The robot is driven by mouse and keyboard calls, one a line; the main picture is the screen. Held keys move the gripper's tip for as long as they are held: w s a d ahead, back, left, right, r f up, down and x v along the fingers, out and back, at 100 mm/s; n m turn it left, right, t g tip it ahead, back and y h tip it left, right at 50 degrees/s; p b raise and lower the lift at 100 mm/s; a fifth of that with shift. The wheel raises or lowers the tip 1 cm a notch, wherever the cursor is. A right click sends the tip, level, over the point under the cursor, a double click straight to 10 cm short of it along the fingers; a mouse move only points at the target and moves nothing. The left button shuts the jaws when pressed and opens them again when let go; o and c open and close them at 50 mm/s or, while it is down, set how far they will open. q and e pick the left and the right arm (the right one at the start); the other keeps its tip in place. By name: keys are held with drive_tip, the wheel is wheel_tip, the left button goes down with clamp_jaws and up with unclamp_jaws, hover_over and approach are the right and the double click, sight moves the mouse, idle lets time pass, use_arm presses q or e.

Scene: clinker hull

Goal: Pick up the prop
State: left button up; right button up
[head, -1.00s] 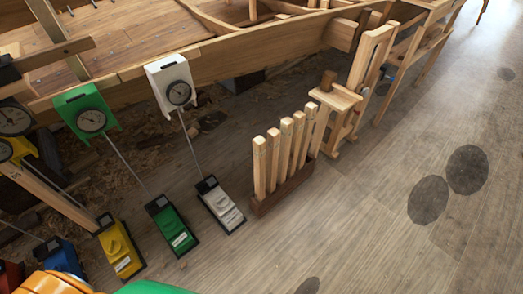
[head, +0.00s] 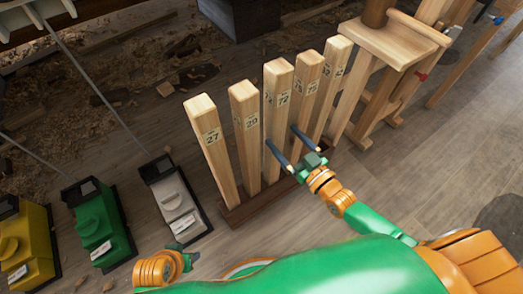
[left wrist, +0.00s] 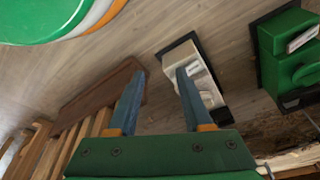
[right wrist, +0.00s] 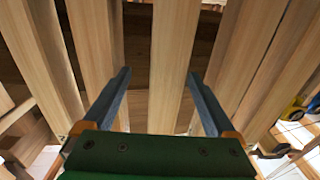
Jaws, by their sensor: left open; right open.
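Several square wooden props stand upright in a row in a dark wooden rack (head: 250,207). The two at the left carry the numbers 27 (head: 213,150) and 29 (head: 246,135); the labels further right are too small to read surely. My right gripper (head: 281,135) is open at the middle prop (head: 279,95), one finger at each side of it. In the right wrist view that prop (right wrist: 169,70) runs between the open fingers (right wrist: 159,73), with gaps on both sides. My left gripper (left wrist: 160,73) is open and empty, low at the rack's left.
A wooden stand (head: 395,45) is right of the rack. White (head: 178,205), green (head: 98,222) and yellow (head: 27,245) weighted bases with rods stand to the left. Neighbouring props leave narrow gaps.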

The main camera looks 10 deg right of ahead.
sight(268, 125)
drive_tip(key=shift+b+x, duration=0.35)
drive_tip(key=shift+x, duration=0.55)
drive_tip(key=b+x, duration=0.1)
drive_tip(key=x, duration=0.1)
drive_tip(key=a+b+x, duration=0.1)
drive_tip(key=x, duration=0.1)
drive_tip(key=shift+w+a+f, duration=0.1)
drive_tip(key=shift+w+f, duration=0.05)
drive_tip(key=shift+f, duration=0.05)
drive_tip(key=shift+w+r, duration=0.1)
drive_tip(key=shift+w, duration=0.1)
use_arm(q)
drive_tip(key=w+v, duration=0.1)
drive_tip(key=v, duration=0.5)
drive_tip(key=shift+r+t, duration=0.3)
use_arm(e)
clamp_jaws()
use_arm(q)
drive_tip(key=shift+s, duration=0.1)
